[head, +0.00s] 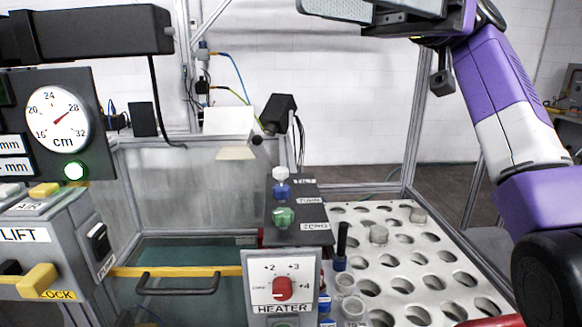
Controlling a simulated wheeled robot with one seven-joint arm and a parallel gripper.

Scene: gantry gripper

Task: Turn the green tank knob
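A green knob (283,217) sits on a dark panel (296,238) near the middle of the head view, beside the teal-floored tank (190,252). A blue knob with a pale top (281,184) stands just behind it on the same panel. My gripper (400,14) is at the top edge of the picture, up and to the right of the green knob and well apart from it. It is partly cut off by the frame, and I cannot make out whether its fingers are open or shut.
A heater box (279,290) with a red dial stands in front of the panel. A white rack (400,258) with round holes, a few holding jars, lies to the right. A black lamp-like head (278,112) rises behind. A gauge (57,119) and lift box (40,250) stand left.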

